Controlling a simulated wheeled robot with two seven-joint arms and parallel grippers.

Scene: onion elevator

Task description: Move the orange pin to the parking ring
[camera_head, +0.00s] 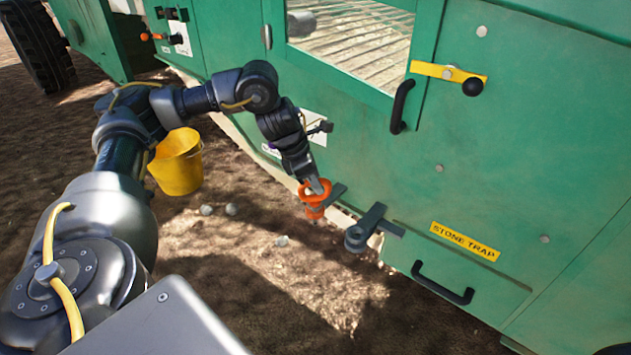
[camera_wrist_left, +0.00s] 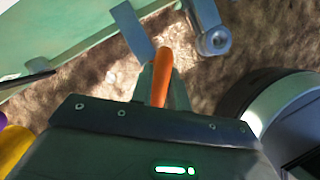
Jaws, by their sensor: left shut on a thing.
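I cannot tell which part is the parking ring. My right gripper is not in view.
The green machine panel (camera_head: 510,150) fills the right side. It bears a "STONE TRAP" label (camera_head: 464,241), a black lower handle (camera_head: 442,283) and a yellow latch (camera_head: 447,73). A yellow bucket (camera_head: 177,165) and several small stones lie on the bare ground at left.

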